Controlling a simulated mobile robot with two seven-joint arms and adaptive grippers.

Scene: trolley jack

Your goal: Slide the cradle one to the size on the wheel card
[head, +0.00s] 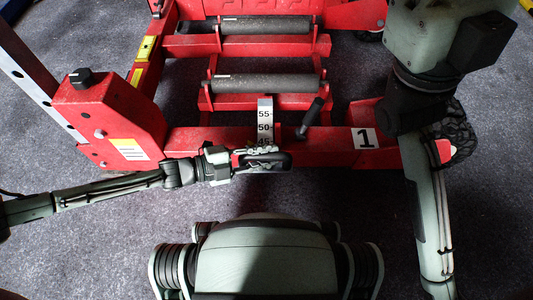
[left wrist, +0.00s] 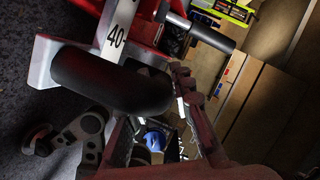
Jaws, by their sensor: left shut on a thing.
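Cradle 1 is red, with two dark rollers (head: 262,83) and a white plate marked 1 (head: 364,138) on its near bar. A pale scale strip (head: 265,117) runs up to its middle, showing 55, 50 and a partly covered 45. My left gripper (head: 262,157) is shut on a black rounded handle (head: 280,162) at the strip's near end. In the left wrist view the handle (left wrist: 110,85) is close up, beside the scale (left wrist: 117,35) with a 40 on it. I cannot make out a wheel card or the cradle's set size. My right gripper is out of view.
A red post with a black knob (head: 80,78) and a label stands left of the cradle. A short black lever (head: 311,116) sticks up from the near bar. A wheel (head: 455,132) is at the right.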

